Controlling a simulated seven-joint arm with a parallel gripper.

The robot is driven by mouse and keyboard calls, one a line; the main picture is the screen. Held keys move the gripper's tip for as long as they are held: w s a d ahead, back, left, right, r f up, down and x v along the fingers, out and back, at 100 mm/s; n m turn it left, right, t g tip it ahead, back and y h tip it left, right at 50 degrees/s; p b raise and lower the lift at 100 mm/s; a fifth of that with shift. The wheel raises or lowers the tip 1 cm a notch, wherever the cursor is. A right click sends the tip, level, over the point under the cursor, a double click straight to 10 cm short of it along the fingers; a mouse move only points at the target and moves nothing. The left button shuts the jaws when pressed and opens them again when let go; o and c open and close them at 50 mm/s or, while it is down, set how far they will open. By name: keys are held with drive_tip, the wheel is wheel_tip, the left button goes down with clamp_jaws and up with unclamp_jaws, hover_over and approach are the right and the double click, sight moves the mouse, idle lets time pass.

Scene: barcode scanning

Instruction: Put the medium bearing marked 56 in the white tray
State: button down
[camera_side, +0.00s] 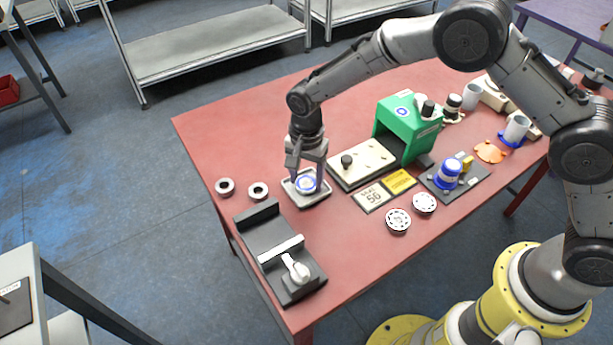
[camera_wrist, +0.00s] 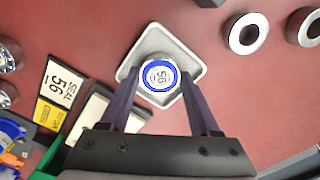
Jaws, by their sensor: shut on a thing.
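The medium bearing marked 56 (camera_wrist: 160,74) has a blue ring and a pale face with the number on it. It also shows in the side view (camera_side: 306,184). The white tray (camera_wrist: 190,62) is a shallow, rounded square dish, and it also shows in the side view (camera_side: 312,200). My gripper (camera_wrist: 160,78) is shut on the bearing, with one finger on each side. It points down over the tray, and it shows in the side view (camera_side: 306,170). The bearing is within the tray's outline; I cannot tell whether it touches the tray floor.
Two plain rings (camera_side: 226,187) (camera_side: 258,191) lie left of the tray. A black fixture with a white lever (camera_side: 296,268) stands in front. A green machine (camera_side: 407,125), a "SEAL 56" card (camera_side: 373,197) and two perforated discs (camera_side: 398,221) are to the right.

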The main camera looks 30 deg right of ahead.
sight(307, 182)
drive_tip(key=shift+f, duration=0.15)
drive_tip(key=shift+c, duration=2)
unclamp_jaws()
wheel_tip(307, 182, up, 12)
drive_tip(key=shift+r, duration=0.2)
